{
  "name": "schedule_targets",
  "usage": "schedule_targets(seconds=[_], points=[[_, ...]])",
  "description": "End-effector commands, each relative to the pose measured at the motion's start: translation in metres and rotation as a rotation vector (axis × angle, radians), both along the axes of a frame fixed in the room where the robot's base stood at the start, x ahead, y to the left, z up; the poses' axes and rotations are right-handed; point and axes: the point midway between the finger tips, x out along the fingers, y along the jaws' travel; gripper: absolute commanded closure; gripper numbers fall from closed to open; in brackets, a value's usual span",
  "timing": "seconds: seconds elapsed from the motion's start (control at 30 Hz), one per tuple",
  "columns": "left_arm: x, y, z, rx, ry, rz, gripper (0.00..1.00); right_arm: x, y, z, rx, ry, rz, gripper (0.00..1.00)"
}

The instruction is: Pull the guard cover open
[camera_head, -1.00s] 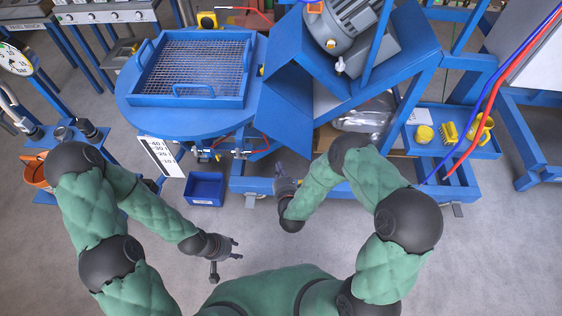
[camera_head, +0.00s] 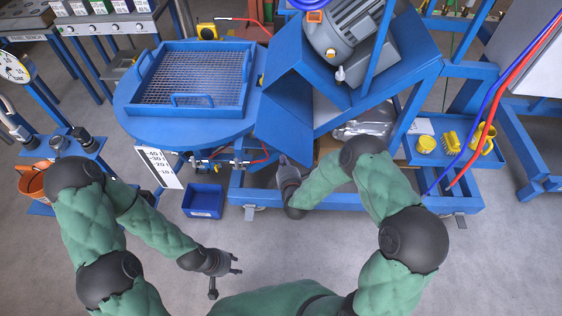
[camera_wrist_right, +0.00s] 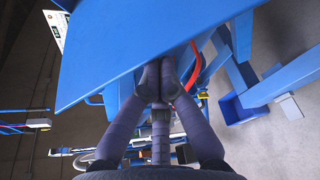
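A blue framed mesh cover (camera_head: 196,76) with handles lies on the round blue table (camera_head: 135,122). To its right, a blue sheet panel (camera_head: 284,128) slants down below the motor frame; I cannot tell which of the two is the guard cover. My right gripper (camera_head: 283,160) is just under the panel's lower edge. In the right wrist view, its fingertips (camera_wrist_right: 159,72) are together in front of the panel (camera_wrist_right: 130,52), with nothing visibly held; contact is unclear. My left gripper (camera_head: 226,279) is spread open and empty over the floor.
A grey motor (camera_head: 347,38) sits above the blue frame. A blue bin (camera_head: 204,200) stands on the floor below the table. Yellow items (camera_head: 451,142) lie on the blue shelf at right. Red hoses (camera_head: 505,85) hang at right.

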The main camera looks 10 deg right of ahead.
Motion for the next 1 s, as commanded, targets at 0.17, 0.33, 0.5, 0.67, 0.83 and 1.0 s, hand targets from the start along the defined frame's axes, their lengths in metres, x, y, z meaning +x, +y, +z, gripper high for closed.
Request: schedule_targets(seconds=[0.17, 0.33, 0.5, 0.67, 0.83, 1.0], points=[[0.000, 0.000, 0.000, 0.000, 0.000, 0.000, 0.60, 0.001, -0.002, 0.002, 0.000, -0.004, -0.003, 1.00], [0.000, 0.000, 0.001, 0.000, 0.000, 0.000, 0.60, 0.001, -0.003, 0.003, 0.000, -0.004, -0.002, 1.00], [0.000, 0.000, 0.015, 0.000, 0.000, 0.000, 0.60, 0.001, -0.013, 0.017, 0.013, 0.030, 0.030, 1.00], [0.000, 0.000, 0.033, 0.000, 0.000, 0.000, 0.60, -0.003, -0.028, 0.035, 0.032, 0.094, 0.096, 1.00], [0.000, 0.000, 0.041, 0.000, 0.000, 0.000, 0.60, -0.005, -0.038, 0.043, 0.046, 0.149, 0.151, 1.00], [0.000, 0.000, 0.042, 0.000, 0.000, 0.000, 0.60, -0.007, -0.040, 0.044, 0.049, 0.169, 0.172, 1.00]])
